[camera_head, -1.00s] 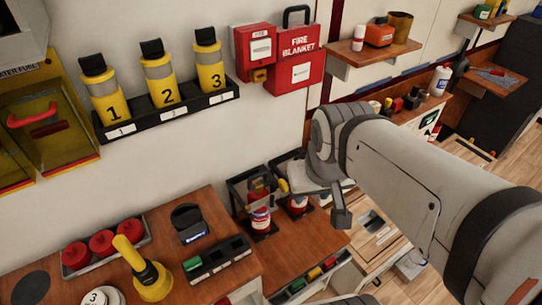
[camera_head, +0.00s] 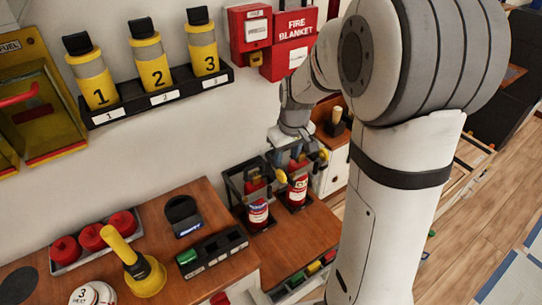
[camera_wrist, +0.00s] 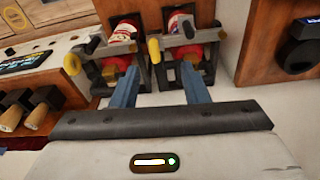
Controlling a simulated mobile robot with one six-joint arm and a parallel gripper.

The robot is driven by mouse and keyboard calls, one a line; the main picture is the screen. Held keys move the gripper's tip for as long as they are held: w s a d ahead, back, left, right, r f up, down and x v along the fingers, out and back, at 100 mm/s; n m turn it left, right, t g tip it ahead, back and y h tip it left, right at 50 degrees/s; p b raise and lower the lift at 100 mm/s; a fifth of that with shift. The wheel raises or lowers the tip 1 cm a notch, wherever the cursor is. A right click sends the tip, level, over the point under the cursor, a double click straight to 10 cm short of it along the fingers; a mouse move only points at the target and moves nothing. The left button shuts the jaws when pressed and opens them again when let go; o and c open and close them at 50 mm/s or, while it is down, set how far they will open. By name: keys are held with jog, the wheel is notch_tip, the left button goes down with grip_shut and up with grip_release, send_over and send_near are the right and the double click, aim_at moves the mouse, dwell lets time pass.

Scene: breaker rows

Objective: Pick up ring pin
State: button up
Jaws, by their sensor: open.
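Two red extinguishers with white labels stand in black brackets, the left one (camera_head: 258,205) and the right one (camera_head: 298,187). In the wrist view they show as one at left (camera_wrist: 122,35) and one at right (camera_wrist: 181,24).
The black bracket frames (camera_head: 232,185) stand close around the extinguishers. A wooden counter (camera_head: 210,190) at left holds a black slotted tray (camera_head: 212,252), red round pieces and a yellow plunger-like tool (camera_head: 145,275). The fire blanket box (camera_head: 292,45) hangs on the wall above.

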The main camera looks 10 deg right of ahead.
send_over(282, 172)
jog(key=shift+n+g, duration=0.3)
jog(key=shift+n, duration=0.1)
jog(key=f, duration=0.6)
jog(key=shift+s+d+b, duration=0.1)
jog(key=shift+s+b, duration=0.2)
jog(key=shift+s, duration=0.1)
jog(key=shift+w+a+f+p, duration=0.15)
jog(key=shift+f+p, duration=0.15)
jog(key=shift+f, duration=1)
jog(key=shift+w+f+p, duration=0.2)
jog(key=shift+f+p, duration=0.05)
jog(key=shift+f, duration=1.05)
jog(key=shift+w+a+f+p, duration=0.15)
jog(key=shift+f+p, duration=0.15)
jog(key=shift+f, duration=1)
jog(key=shift+d, duration=0.1)
jog(key=shift+c, duration=0.3)
grip_shut()
